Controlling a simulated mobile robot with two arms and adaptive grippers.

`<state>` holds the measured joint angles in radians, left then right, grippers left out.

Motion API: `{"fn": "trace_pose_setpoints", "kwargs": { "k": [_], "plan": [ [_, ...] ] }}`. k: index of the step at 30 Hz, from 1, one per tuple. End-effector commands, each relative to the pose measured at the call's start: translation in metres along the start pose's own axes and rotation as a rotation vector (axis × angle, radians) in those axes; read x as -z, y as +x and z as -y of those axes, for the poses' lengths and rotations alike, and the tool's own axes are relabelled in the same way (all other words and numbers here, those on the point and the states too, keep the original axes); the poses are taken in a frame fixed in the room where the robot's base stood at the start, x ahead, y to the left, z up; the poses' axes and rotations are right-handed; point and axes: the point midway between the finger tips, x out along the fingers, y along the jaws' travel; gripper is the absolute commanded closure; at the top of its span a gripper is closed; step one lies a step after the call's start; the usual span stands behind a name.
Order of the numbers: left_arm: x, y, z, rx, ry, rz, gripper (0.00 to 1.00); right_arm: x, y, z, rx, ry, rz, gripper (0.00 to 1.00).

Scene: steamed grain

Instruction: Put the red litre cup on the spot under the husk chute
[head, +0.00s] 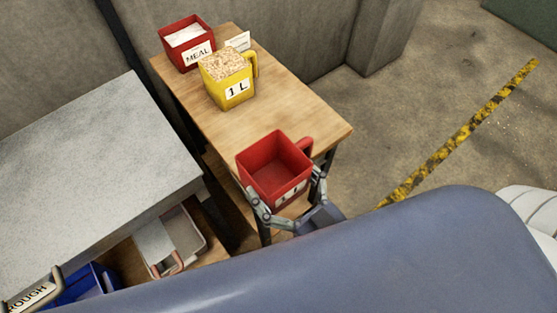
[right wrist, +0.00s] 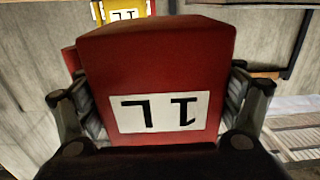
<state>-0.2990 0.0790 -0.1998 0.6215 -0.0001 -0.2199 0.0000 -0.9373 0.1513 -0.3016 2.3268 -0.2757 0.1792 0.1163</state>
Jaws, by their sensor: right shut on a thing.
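The red litre cup (head: 272,165) is empty and square, with a handle on its right and a white label on its front. It is held near the front edge of the wooden table in the head view. My right gripper (head: 290,203) is shut on it, one finger on each side. In the right wrist view the cup (right wrist: 155,65) fills the middle, its 1 L label upside down. I cannot tell whether its base touches anything. The husk chute and the spot under it are not recognisable in view. My left gripper is not in view.
A yellow 1 L cup (head: 229,88) full of grain and a red MEAL box (head: 186,42) stand on the wooden table (head: 180,85), with a small white card (head: 238,41) behind. A grey-topped bench (head: 85,160) is at left. Floor at right is clear around a yellow-black stripe (head: 460,135).

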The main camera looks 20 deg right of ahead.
Motion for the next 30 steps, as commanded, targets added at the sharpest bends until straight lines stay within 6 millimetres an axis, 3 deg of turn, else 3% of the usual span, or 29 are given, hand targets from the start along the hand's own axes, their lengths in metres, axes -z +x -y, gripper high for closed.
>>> {"fn": "trace_pose_setpoints", "kwargs": {
  "k": [2, 5, 12, 15, 19, 30],
  "plan": [
    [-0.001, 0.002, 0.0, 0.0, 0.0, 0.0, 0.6, 0.001, -0.004, 0.002, -0.006, 0.001, -0.001, 0.42],
    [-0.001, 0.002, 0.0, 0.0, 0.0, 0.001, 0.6, 0.007, 0.001, -0.012, -0.05, -0.006, -0.007, 0.42],
    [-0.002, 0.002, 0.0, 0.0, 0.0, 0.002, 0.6, 0.027, 0.02, -0.087, -0.267, -0.009, -0.009, 0.42],
    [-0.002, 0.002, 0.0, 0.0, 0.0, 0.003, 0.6, 0.031, 0.021, -0.107, -0.326, -0.003, -0.006, 0.42],
    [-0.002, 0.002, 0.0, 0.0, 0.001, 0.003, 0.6, 0.033, 0.021, -0.116, -0.352, 0.0, -0.002, 0.42],
    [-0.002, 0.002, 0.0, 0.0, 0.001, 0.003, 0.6, 0.032, 0.021, -0.115, -0.35, 0.0, -0.002, 0.42]
  ]
}}
